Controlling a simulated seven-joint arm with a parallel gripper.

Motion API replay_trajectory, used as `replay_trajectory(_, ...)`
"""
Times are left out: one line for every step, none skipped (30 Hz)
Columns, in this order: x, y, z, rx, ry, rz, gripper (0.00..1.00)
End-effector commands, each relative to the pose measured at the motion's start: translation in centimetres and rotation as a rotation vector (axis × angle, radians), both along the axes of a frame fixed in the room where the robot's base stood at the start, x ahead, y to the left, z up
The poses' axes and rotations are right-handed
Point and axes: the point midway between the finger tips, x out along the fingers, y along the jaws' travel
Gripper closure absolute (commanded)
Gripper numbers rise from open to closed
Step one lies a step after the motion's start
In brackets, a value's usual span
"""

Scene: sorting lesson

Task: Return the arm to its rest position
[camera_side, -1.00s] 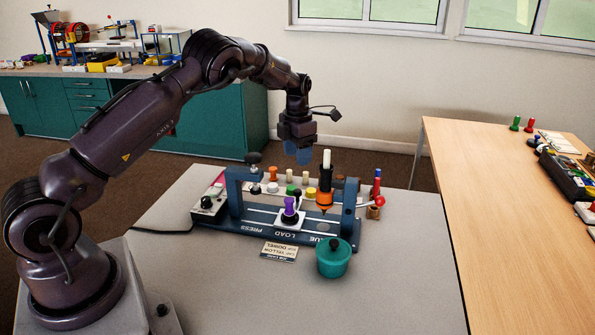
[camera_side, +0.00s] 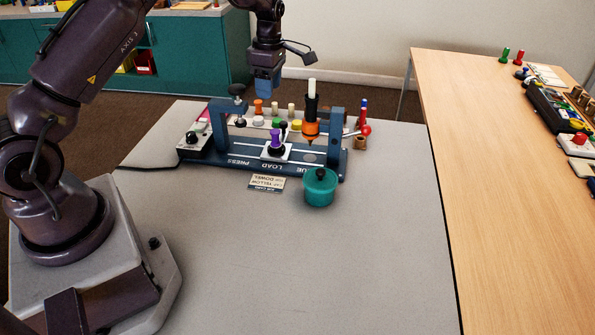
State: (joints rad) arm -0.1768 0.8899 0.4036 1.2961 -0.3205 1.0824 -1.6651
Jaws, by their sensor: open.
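My gripper (camera_side: 267,90) hangs with its blue fingers pointing down, above and behind the blue press fixture (camera_side: 229,165). The fingers look empty, and a clear gap separates them from the fixture. In the picture, my gripper is left of the orange-and-black glue nozzle (camera_side: 311,130) and above the purple-topped piece (camera_side: 276,140) on the white block. The gap between the two fingers is hard to make out from this side. The upper part of my arm runs out of the top of the picture.
A wooden table (camera_side: 470,190) with trays is at right. The front of the grey table (camera_side: 300,270) is clear.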

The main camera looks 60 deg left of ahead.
Motion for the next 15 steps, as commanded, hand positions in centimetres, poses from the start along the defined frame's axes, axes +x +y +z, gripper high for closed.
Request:
replay_trajectory(-0.8,-0.8,1.2,-0.018,-0.008,-0.129,0.49)
replay_trajectory(-1.3,-1.3,1.8,-0.026,-0.011,-0.209,0.49)
replay_trajectory(-2.0,-2.0,2.6,-0.036,-0.02,-0.315,0.49)
replay_trajectory(-2.5,-2.6,3.3,-0.044,-0.026,-0.397,0.49)
replay_trajectory(-3.0,-3.2,4.0,-0.051,-0.035,-0.48,0.49)
replay_trajectory(-3.8,-4.1,5.1,-0.058,-0.049,-0.595,0.49)
replay_trajectory(-4.4,-4.8,5.9,-0.062,-0.059,-0.686,0.49)
replay_trajectory(-5.1,-5.6,6.7,-0.066,-0.071,-0.774,0.49)
replay_trajectory(-6.1,-6.6,7.8,-0.066,-0.086,-0.895,0.49)
replay_trajectory(-6.8,-7.4,8.5,-0.065,-0.099,-0.985,0.49)
replay_trajectory(-7.6,-8.2,9.3,-0.062,-0.111,-1.074,0.49)
replay_trajectory(-8.7,-9.3,10.3,-0.056,-0.126,-1.191,0.49)
replay_trajectory(-9.5,-10.1,11.0,-0.049,-0.138,-1.274,0.49)
replay_trajectory(-10.3,-10.8,11.7,-0.039,-0.149,-1.357,0.49)
replay_trajectory(-11.5,-11.8,12.5,-0.025,-0.161,-1.46,0.49)
